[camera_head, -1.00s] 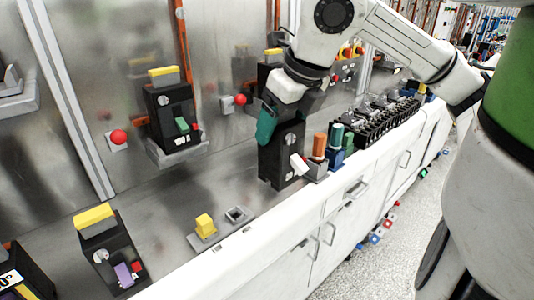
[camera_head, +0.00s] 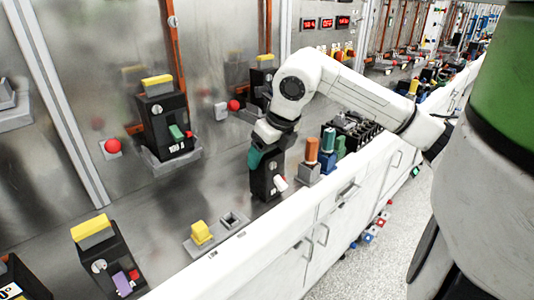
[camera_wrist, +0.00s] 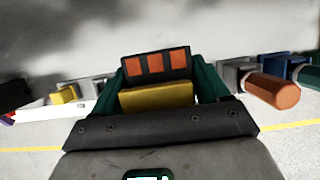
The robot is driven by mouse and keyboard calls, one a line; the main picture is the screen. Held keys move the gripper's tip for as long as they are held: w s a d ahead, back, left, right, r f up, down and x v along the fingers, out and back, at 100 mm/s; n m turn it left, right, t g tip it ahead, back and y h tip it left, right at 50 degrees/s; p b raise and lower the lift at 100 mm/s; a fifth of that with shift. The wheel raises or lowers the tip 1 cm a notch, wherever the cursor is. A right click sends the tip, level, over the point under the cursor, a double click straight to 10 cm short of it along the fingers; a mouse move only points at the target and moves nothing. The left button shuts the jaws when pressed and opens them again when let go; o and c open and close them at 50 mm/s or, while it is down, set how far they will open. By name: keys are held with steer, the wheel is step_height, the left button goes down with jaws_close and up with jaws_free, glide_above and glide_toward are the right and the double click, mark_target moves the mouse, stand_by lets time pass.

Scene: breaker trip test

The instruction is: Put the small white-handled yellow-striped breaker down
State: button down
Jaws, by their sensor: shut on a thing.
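The breaker (camera_head: 264,182) is a black block with a white handle (camera_head: 280,183) on its front, upright at the bench's front part. My gripper (camera_head: 262,153), with teal fingers, is shut on its top from above. In the wrist view the breaker's yellow stripe (camera_wrist: 157,97) and a dark part with orange squares (camera_wrist: 155,65) lie between the teal fingers (camera_wrist: 160,90). In the head view the gripper hides the breaker's top. I cannot tell whether its base touches the bench.
An orange-capped post (camera_head: 311,152) and a blue-green post stand just right of the breaker. A grey fixture with a yellow block (camera_head: 201,231) and an empty square socket (camera_head: 232,219) lies to its left. Other yellow-topped breakers (camera_head: 165,118) (camera_head: 100,250) stand further left. Bare metal bench (camera_head: 190,195) lies between.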

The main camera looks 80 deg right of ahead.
steer(key=shift+f, duration=0.35)
jaws_free()
steer(key=shift+r, duration=0.2)
steer(key=b+v, duration=0.1)
steer(key=v, duration=1.1)
steer(key=shift+a, duration=0.15)
